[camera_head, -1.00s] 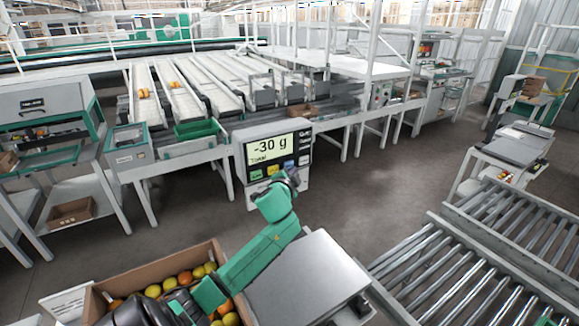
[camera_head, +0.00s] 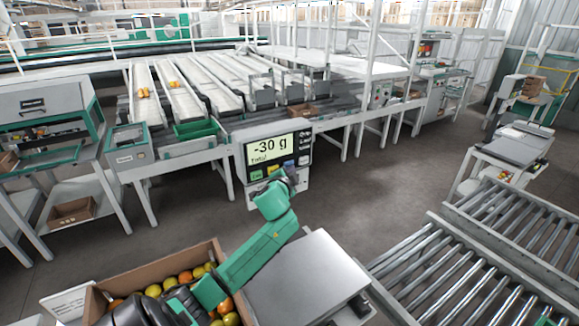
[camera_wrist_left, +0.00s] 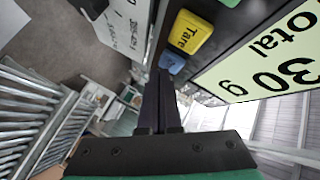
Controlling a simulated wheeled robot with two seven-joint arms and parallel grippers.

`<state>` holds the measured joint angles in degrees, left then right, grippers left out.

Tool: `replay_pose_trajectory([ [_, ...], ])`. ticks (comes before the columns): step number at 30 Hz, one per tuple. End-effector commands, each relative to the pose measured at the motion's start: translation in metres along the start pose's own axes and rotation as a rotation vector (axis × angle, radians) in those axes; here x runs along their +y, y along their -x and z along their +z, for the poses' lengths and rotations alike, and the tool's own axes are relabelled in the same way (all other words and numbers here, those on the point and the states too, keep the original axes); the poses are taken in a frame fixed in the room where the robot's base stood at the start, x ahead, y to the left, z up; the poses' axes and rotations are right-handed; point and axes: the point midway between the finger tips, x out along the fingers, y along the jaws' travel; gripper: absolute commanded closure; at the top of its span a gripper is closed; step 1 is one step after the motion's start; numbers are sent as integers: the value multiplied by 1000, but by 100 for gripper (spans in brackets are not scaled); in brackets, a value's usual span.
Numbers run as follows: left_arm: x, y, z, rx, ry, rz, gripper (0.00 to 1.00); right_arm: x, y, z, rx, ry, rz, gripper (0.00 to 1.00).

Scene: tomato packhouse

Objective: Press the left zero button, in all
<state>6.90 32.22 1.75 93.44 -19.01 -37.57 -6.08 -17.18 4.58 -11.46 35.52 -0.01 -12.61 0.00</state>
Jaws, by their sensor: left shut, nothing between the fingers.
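The scale's display panel (camera_head: 277,153) stands upright behind the silver weighing plate (camera_head: 310,276) and reads -30 g, Total. Along its lower edge are a green button (camera_head: 257,175) at the left, then a yellow button and a blue button. The green button's label is too small to read surely. My left gripper (camera_head: 287,180) is shut and empty in front of the panel's lower edge, right of the green button. In the left wrist view, its fingertips are near the blue button (camera_wrist_left: 172,62) and the yellow Tare button (camera_wrist_left: 190,33); contact cannot be told. My right gripper is out of view.
A cardboard box (camera_head: 97,303) of yellow and orange tomatoes lies left of the weighing plate, partly behind my left arm. A roller conveyor (camera_head: 455,275) is at the right. Sorting lanes stand behind the panel. Grey floor right of the panel is clear.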

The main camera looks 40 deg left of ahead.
Motion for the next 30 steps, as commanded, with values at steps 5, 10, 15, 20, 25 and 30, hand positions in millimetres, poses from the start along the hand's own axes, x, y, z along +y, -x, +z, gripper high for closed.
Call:
replay_pose_trajectory([
  [5, -1, -1, 1, 0, 0, 0, 100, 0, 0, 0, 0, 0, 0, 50],
  [10, -2, -3, 2, 0, 0, 0, 100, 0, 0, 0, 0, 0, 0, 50],
  [15, -3, -4, 3, 0, 0, -1, 100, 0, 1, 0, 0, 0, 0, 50],
  [20, -5, -6, 4, 0, 0, -1, 100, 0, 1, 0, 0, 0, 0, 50],
  [25, -5, -6, 4, 0, 0, -1, 100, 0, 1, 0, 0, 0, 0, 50],
  [30, -4, -6, 4, 0, 0, 0, 100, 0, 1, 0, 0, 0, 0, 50],
])
